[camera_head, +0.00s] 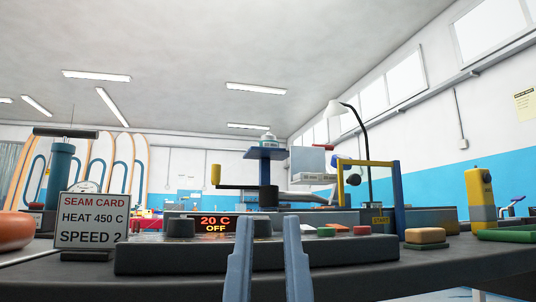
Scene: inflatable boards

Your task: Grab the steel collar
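My gripper (268,224) is at the bottom centre, with two blue-grey fingers pointing away from me. The fingers stand apart, and I see nothing held between them. They are in front of a low dark console (165,259). I cannot pick out a steel collar for sure in this view. It may be hidden or too small to tell among the crowded things on the bench.
The dark bench (440,262) carries a seam card (92,219), a display reading 20 C OFF (216,224), a blue-and-yellow frame (397,200), a yellow device (481,197), an orange block (425,236) and a blue pump (60,172). The space above the bench front is open.

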